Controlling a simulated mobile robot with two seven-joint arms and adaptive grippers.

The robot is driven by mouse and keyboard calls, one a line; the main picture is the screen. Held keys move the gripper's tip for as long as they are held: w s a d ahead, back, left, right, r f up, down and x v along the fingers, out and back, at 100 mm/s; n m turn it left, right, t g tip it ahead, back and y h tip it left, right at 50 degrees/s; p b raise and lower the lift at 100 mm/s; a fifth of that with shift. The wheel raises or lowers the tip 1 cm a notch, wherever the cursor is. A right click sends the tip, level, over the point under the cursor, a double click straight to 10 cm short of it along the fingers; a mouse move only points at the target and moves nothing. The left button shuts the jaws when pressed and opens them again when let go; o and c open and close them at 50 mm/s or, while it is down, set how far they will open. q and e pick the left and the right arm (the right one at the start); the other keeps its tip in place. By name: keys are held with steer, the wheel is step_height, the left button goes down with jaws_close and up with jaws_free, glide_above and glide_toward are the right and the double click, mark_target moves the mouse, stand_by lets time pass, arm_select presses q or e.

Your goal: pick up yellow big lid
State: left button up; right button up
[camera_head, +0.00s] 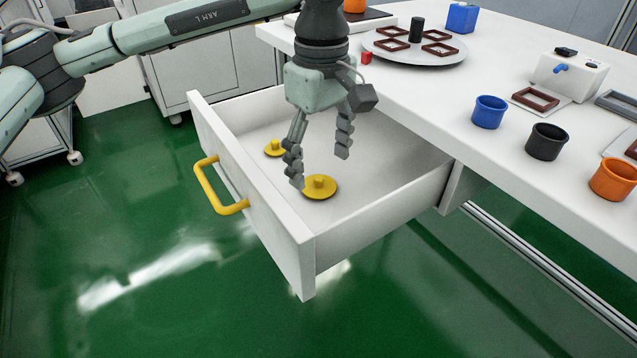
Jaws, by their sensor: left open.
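The big yellow lid (321,192) lies flat in the open white drawer (375,225), with its knob upward. A smaller yellow lid (274,150) lies farther back and left in the same drawer. My left gripper (319,172) reaches down into the drawer from above. Its fingers are spread apart and empty. The left finger overlaps the big lid's left edge in the picture, and the right finger is above and to the right of the lid. I cannot tell whether a finger touches it. My right gripper is not in view.
The drawer's yellow handle (207,190) faces the green floor. The white table (440,115) bears blue (489,111), black (547,142) and orange (613,179) pots, a round turntable (385,50) with brown frames, and a small red block (366,58). The drawer walls surround the lids.

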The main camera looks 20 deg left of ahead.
mark_target(321, 179)
arm_select(q)
step_height(321, 179, down, 3)
steer(key=shift+f, duration=0.2)
steer(key=shift+c, duration=0.4)
steer(key=c, duration=0.8)
steer(key=shift+o, duration=0.2)
steer(key=shift+r, duration=0.1)
